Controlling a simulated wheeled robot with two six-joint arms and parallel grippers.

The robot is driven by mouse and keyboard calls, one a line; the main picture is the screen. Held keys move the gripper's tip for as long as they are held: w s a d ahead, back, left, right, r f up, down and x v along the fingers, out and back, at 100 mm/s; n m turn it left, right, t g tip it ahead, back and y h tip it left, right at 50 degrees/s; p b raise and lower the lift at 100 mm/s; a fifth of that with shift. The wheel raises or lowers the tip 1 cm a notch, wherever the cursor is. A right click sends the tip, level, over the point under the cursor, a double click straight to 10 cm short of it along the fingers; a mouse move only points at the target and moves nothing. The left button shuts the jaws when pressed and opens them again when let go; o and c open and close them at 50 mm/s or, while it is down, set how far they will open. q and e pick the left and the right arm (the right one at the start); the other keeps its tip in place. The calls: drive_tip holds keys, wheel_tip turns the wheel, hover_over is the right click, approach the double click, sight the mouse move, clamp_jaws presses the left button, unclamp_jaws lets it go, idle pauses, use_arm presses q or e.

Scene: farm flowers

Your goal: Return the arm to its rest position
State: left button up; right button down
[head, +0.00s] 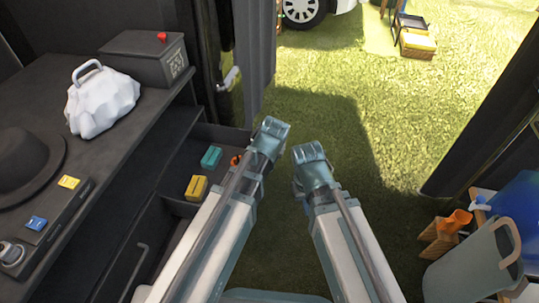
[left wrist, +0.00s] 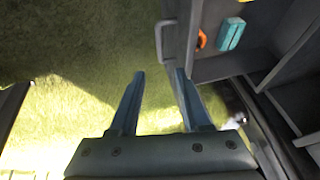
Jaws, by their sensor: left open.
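My left arm reaches forward in the head view, and its gripper (head: 272,133) is beside the right edge of an open drawer. In the left wrist view the left gripper (left wrist: 160,78) has its two fingers apart, with only grass between them. One finger is close to the drawer's wall. My right gripper (head: 309,153) is just right of the left one, above the grass. Its jaws are too small and turned to tell open from shut.
The open drawer (head: 232,140) holds a teal block (head: 211,157), a yellow block (head: 196,187) and an orange item (left wrist: 201,40). A white bag (head: 101,101) and a dark hat (head: 26,163) are on the counter. A grey-green bin (head: 470,265) stands at right.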

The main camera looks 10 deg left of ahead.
idle(0.4)
use_arm(q)
drive_tip(key=s+d+f+m+g, duration=0.15)
drive_tip(key=s+g, duration=0.35)
drive_tip(key=s, duration=1.1)
wheel_tip(320, 180, up, 31)
drive_tip(key=p, duration=3.1)
drive_tip(key=shift+s+r+p, duration=0.2)
drive_tip(key=shift+s+p, duration=0.15)
drive_tip(key=shift+p, duration=0.05)
drive_tip(key=shift+a+m, duration=0.1)
drive_tip(key=shift+m, duration=0.15)
